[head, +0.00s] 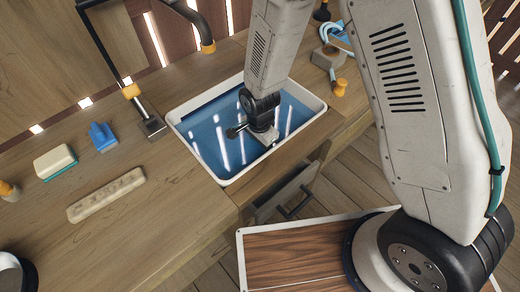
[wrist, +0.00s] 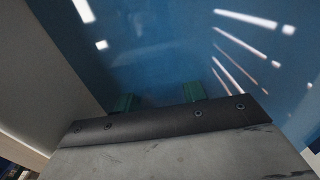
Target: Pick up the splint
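My gripper (head: 266,138) is down at the white-rimmed bin (head: 232,178), over its glossy blue surface. In the wrist view, the two green fingertips of my gripper (wrist: 160,98) stand apart, with only blue surface (wrist: 165,50) between them. I cannot make out a splint for certain in either view. A long beige bar (head: 106,194) with marks along its top lies on the workbench, left of the bin and well away from my gripper. Part of the bin is hidden behind my arm.
On the wooden bench (head: 150,225) are a white-and-teal block (head: 55,162), a blue piece (head: 102,136) and a lamp base (head: 151,127). A grey tool with an orange knob (head: 340,87) lies right of the bin. A drawer (head: 287,195) stands open below.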

